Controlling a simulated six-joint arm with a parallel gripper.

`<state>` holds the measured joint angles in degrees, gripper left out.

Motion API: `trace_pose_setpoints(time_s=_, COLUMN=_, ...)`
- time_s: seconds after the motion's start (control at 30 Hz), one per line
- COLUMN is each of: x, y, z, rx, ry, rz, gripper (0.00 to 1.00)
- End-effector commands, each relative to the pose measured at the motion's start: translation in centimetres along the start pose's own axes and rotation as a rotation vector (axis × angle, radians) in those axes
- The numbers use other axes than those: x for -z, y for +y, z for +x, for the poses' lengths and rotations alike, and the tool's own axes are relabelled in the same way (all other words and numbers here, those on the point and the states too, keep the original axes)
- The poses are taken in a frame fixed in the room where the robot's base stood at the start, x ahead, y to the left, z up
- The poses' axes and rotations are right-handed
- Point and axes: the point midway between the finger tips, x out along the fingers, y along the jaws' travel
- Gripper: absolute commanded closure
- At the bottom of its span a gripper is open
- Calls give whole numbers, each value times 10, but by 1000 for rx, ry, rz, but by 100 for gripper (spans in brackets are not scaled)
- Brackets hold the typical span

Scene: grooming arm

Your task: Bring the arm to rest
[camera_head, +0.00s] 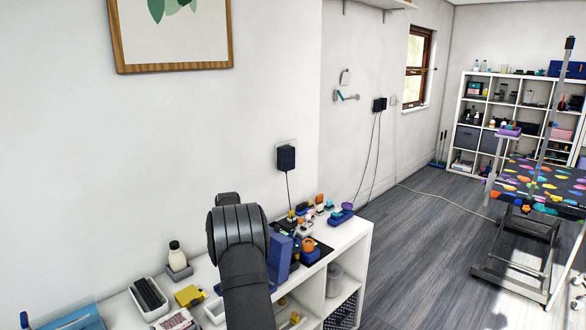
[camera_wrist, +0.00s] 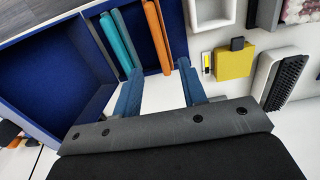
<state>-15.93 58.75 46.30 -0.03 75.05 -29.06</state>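My gripper (camera_wrist: 158,68) shows in the wrist view with its two blue fingers spread apart and nothing seen between them. Its fingertips point at the edge of a dark blue box (camera_wrist: 40,75), where teal (camera_wrist: 118,42) and orange (camera_wrist: 158,35) long pieces lie. I cannot tell whether the fingers touch the box. In the head view my black arm rises over the white shelf unit (camera_head: 345,238) and hides the gripper; the blue box (camera_head: 279,258) stands just right of the arm.
A yellow block (camera_head: 190,296), a white bottle (camera_head: 176,256) and a tray with a dark brush (camera_head: 149,298) sit left of the arm. Small grooming items crowd the top to the right. The wall stands close behind. A grooming table (camera_head: 540,185) is far right, with open floor between.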

Motion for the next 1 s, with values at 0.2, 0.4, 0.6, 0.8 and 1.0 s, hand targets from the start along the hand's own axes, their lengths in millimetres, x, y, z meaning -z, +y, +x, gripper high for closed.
trace_pose_setpoints(time_s=0.2, x=-1, y=0, z=46, rx=2, ry=-3, rz=0, gripper=62)
trace_pose_setpoints(time_s=0.4, x=0, y=0, z=85, rx=1, ry=-2, rz=0, gripper=62)
trace_pose_setpoints(time_s=0.6, x=1, y=1, z=63, rx=-3, ry=5, rz=0, gripper=62)
trace_pose_setpoints(time_s=0.8, x=0, y=0, z=28, rx=-2, ry=3, rz=0, gripper=62)
trace_pose_setpoints(time_s=1.0, x=0, y=0, z=9, rx=-1, ry=1, rz=0, gripper=62)
